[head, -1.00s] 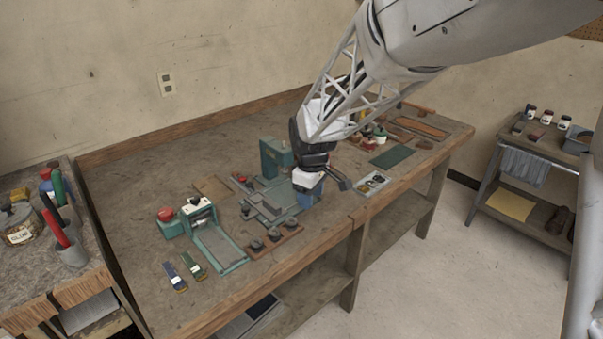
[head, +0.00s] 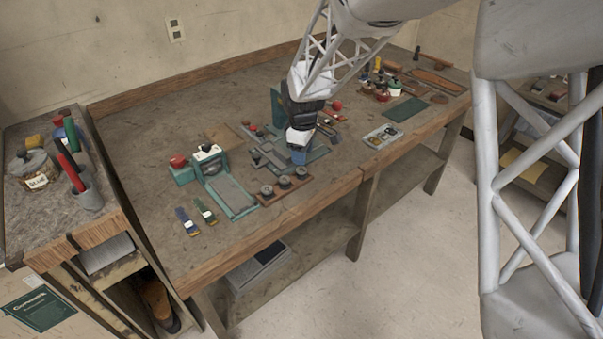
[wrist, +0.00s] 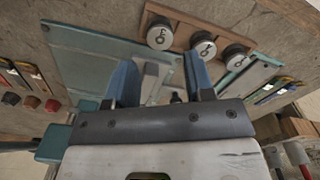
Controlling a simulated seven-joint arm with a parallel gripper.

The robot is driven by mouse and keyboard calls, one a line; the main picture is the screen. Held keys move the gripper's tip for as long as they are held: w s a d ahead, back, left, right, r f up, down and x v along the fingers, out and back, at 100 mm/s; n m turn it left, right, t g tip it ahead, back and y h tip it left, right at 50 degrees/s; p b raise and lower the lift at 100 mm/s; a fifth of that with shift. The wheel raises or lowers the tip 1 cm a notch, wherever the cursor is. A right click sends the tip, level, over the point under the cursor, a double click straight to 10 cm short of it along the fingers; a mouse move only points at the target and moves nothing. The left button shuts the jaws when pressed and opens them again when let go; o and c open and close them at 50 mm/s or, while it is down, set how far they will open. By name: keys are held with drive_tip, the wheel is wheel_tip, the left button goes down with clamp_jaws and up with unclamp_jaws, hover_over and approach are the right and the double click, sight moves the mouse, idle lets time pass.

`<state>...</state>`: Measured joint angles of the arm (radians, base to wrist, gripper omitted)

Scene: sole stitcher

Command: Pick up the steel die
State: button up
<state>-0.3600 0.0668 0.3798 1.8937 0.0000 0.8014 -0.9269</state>
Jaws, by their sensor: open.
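Three round grey metal dies sit in a row on a wooden rack (head: 272,198) near the table's front edge: a left one (head: 267,190), a middle one (head: 284,182) and a right one (head: 301,172). In the wrist view they show with dark marks on their tops, on the rack (wrist: 187,36), beyond my fingertips. I cannot tell which one the task names. My gripper (head: 300,158) is above the green-grey machine bed, behind the right end of the rack. In the wrist view my gripper (wrist: 160,72) has its blue fingers apart, with nothing held between them.
The machine's green upright (head: 278,103) stands behind my gripper. A green tray-like device (head: 230,194) lies left of the rack. A grey tray (head: 383,137) and a green mat (head: 405,111) lie to the right. The table's left back is clear.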

sight(302, 170)
drive_tip(key=shift+f, duration=0.75)
drive_tip(key=shift+f, duration=0.1)
drive_tip(key=shift+f, duration=2.5)
drive_tip(key=shift+c, duration=0.4)
drive_tip(key=c, duration=0.7)
